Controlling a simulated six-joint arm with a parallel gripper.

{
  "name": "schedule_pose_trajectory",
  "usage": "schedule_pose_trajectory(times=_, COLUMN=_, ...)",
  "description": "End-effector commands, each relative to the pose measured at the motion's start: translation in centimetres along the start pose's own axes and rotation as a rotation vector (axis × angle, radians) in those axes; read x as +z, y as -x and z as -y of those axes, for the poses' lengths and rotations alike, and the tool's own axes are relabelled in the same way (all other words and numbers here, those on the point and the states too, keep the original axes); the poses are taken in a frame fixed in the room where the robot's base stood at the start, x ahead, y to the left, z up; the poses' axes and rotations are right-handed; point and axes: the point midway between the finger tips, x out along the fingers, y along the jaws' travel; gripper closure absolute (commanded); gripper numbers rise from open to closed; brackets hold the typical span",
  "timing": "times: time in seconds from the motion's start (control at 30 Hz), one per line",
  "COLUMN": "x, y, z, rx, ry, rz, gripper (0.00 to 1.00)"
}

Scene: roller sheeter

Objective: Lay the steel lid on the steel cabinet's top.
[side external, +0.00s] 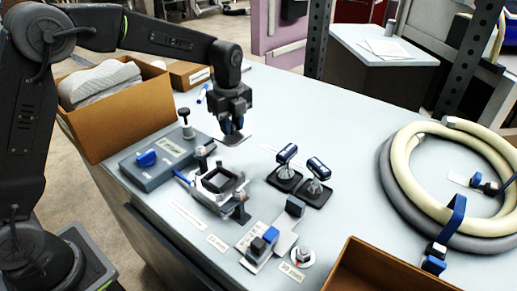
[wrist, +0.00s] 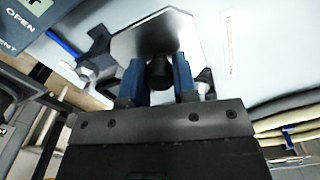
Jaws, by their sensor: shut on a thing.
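The steel lid is a thin grey plate with cut corners and a dark knob; it shows in the side view (side external: 236,140) and the wrist view (wrist: 190,28). My gripper (side external: 231,126) is above the lid, and its blue fingers (wrist: 158,78) are shut on the knob. I cannot tell whether the lid touches the bench or hangs just above it. A small steel body with a dark square opening (side external: 222,188) stands left and nearer the camera; it may be the steel cabinet, but no label confirms this. The lid is apart from it.
A grey control box (side external: 150,172) with a blue knob and an upright plunger stands left of the steel body. A cardboard box (side external: 120,130) is at left, a coiled hose (side external: 400,185) at right. Bench behind the tools is clear.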

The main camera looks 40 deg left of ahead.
Motion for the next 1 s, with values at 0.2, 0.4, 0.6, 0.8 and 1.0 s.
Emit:
schedule_pose_trajectory(times=0.2, x=-3.6, y=-2.5, z=2.4, rx=0.0, ry=-0.002, rz=0.0, gripper=1.0)
schedule_pose_trajectory(times=0.4, x=-4.7, y=-3.4, z=3.1, rx=-0.001, ry=0.001, rz=0.0, gripper=1.0)
schedule_pose_trajectory(times=0.6, x=-4.7, y=-5.5, z=3.0, rx=0.002, ry=0.001, rz=-0.001, gripper=1.0)
schedule_pose_trajectory(times=0.8, x=-4.7, y=-7.4, z=3.1, rx=-0.001, ry=0.001, rz=-0.001, gripper=1.0)
schedule_pose_trajectory(times=1.0, x=-4.7, y=-7.3, z=3.1, rx=-0.002, ry=0.001, rz=-0.001, gripper=1.0)
